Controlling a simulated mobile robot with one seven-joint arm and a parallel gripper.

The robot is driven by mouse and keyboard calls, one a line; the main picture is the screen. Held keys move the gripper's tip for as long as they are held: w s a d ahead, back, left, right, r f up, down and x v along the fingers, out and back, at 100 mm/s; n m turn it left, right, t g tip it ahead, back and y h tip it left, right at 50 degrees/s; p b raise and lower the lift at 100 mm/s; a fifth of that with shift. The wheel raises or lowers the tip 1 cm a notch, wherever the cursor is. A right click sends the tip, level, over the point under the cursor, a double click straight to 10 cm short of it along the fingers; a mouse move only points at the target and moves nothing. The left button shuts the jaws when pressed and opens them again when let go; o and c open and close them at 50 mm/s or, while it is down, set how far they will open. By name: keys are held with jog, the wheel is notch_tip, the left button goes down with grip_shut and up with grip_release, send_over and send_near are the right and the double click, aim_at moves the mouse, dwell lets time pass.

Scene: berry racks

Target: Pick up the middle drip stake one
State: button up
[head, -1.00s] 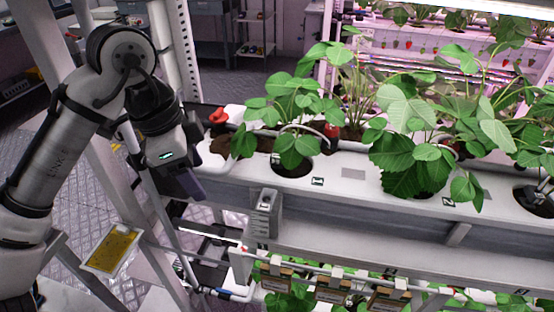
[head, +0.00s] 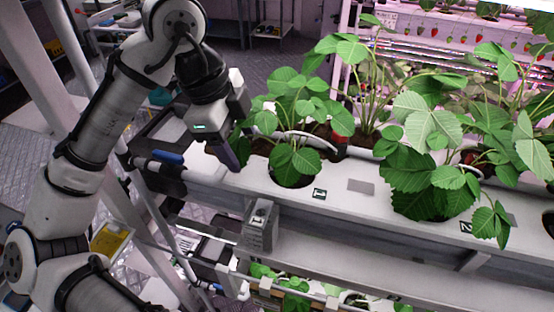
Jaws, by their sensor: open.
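My gripper (head: 228,155) hangs over the left end of the white planting gutter (head: 345,210), left of the first strawberry plant (head: 295,110). It points down and its fingers are dark and partly blurred; nothing shows between them. The plant grows from a round hole, and a pale curved tube (head: 308,138) arches over that hole. I cannot clearly make out a drip stake; leaves and my gripper hide part of this area.
A second leafy plant (head: 420,165) fills the gutter to the right, with a marker (head: 467,227) in front. A grey box (head: 260,225) is fixed to the gutter's front. A yellow card (head: 110,238) is at the lower left. More plants stand below and behind.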

aim_at(276, 159)
jog(key=d, duration=0.2)
jog(key=w+d, duration=0.1)
jog(key=d, duration=0.1)
jog(key=shift+d+p, duration=0.25)
jog(key=shift+p, duration=0.15)
jog(key=x, duration=0.5)
jog(key=shift+w+d, duration=0.1)
jog(key=shift+d, duration=0.05)
jog(key=shift+c, duration=0.2)
jog(key=c, duration=1)
